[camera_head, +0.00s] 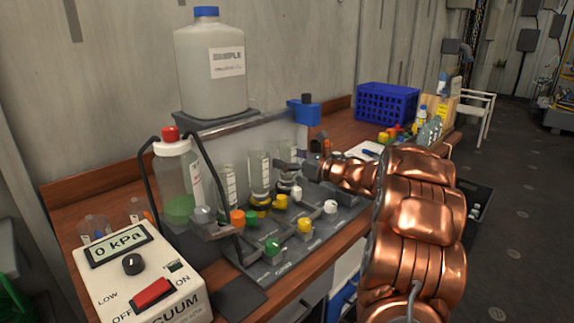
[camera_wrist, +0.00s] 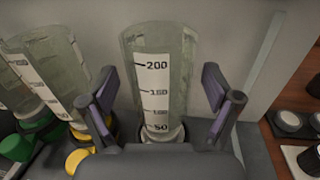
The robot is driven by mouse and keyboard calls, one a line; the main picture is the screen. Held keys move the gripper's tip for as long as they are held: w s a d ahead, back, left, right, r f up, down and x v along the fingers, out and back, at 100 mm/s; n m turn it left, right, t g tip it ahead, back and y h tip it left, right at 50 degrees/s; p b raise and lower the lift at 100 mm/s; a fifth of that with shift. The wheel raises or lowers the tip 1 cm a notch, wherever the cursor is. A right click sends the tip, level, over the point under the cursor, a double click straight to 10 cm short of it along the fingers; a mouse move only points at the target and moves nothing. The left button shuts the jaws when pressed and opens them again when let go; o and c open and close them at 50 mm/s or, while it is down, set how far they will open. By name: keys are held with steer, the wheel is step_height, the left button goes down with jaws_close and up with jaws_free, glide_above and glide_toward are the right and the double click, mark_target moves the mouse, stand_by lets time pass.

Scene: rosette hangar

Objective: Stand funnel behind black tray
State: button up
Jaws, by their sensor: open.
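A clear funnel with a white graduated label (camera_wrist: 155,70) stands upright on a white base in the wrist view. In the head view it appears to be the rightmost funnel (camera_head: 285,182), partly hidden by my gripper (camera_head: 296,168). In the wrist view my gripper (camera_wrist: 163,100) is open, with one finger on each side of the funnel and visible gaps. Two more clear funnels (camera_wrist: 57,70) (camera_wrist: 16,85) stand to the left, one on a yellow base. I cannot tell for certain which thing is the black tray; a dark flat piece (camera_head: 240,298) lies at the bench's front.
The grey manifold (camera_head: 300,240) carries coloured valves. A vacuum box (camera_head: 140,275), a bottle with a red cap (camera_head: 178,180) and a large sample container (camera_head: 211,70) stand left and behind. A blue crate (camera_head: 387,104) and small bottles are at the bench's far end.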

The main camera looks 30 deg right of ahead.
mark_target(295, 149)
steer(key=c, duration=1.4)
steer(key=shift+o, duration=0.2)
steer(key=shift+r, duration=1.55)
steer(key=shift+s+r+b, duration=0.25)
steer(key=shift+s+b, duration=0.05)
steer(key=shift+b, duration=0.05)
steer(key=s+r+b, duration=0.1)
steer(key=s+b, duration=0.1)
steer(key=s, duration=1.3)
steer(key=shift+s+a+r, duration=0.15)
steer(key=shift+s+a, duration=0.1)
steer(key=shift+a, duration=0.2)
